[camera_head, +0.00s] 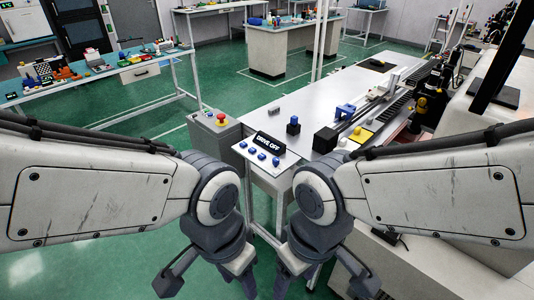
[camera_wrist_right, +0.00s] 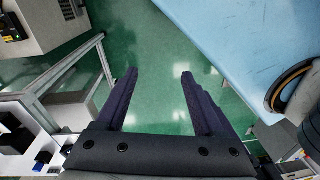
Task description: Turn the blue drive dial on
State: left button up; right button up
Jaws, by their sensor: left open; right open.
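A row of several small blue dials (camera_head: 262,157) sits on a white panel (camera_head: 240,149) at the near end of the grey bench. A black sign reading "DRIVE OFF" (camera_head: 268,142) stands just behind them. I cannot tell which dial is the drive dial or how it points. My left gripper (camera_head: 208,280) is open and empty, in front of the panel and apart from it. My right gripper (camera_head: 325,281) is open and empty to its right, also apart from the dials. In the right wrist view, my right gripper (camera_wrist_right: 158,75) has spread fingers over green floor.
A grey box with a red emergency button (camera_head: 221,118) stands left of the panel. A black block (camera_head: 325,140), a dark post with a blue top (camera_head: 293,126) and a blue fixture (camera_head: 345,111) stand on the bench. Green floor lies open at left.

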aim_at(275, 160)
jog(key=u, duration=1.8)
jog(key=k, duration=0.8)
jog(key=z, duration=1.55)
jog(key=i, duration=0.5)
jog(key=u, duration=0.05)
